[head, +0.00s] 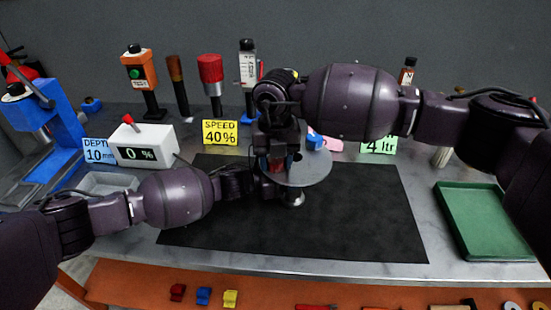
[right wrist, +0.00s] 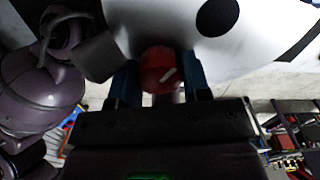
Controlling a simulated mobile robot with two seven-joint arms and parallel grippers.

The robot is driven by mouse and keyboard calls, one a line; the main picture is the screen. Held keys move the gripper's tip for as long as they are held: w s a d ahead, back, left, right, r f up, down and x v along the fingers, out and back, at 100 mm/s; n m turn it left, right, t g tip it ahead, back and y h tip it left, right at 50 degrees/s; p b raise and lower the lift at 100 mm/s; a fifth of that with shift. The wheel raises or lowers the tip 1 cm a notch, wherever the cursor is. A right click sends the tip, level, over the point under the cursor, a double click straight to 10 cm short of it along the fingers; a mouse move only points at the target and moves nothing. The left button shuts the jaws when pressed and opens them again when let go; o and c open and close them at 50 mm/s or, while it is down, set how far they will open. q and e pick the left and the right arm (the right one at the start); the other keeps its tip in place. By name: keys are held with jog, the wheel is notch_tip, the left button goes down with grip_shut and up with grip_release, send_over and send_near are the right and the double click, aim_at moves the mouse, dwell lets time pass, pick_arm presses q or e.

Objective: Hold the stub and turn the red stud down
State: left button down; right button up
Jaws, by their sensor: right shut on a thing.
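The tilting positioner's round grey plate (head: 318,168) stands on a short metal post (head: 293,198) over the black mat. My right gripper (head: 277,164) reaches down at the plate's left side. Its blue fingers are shut on the red stud (right wrist: 160,68), a round red end with a pale mark. The pale plate with dark round spots (right wrist: 185,28) shows behind it in the right wrist view. My left gripper (head: 262,187) is low at the plate's left edge. Its fingertips are hidden, and I cannot make out the stub or whether the left gripper holds it.
A blue piece (head: 316,142) and a pink piece (head: 331,144) show behind the plate. A white display box (head: 143,146) reading 0 % stands at left. A green tray (head: 485,222) lies at right. The black mat (head: 350,225) is clear in front.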

jog(key=shift+r+m, duration=0.1)
jog(key=shift+m, duration=0.8)
jog(key=o, duration=0.9)
jog(key=shift+o, duration=0.2)
notch_tip(320, 180, up, 12)
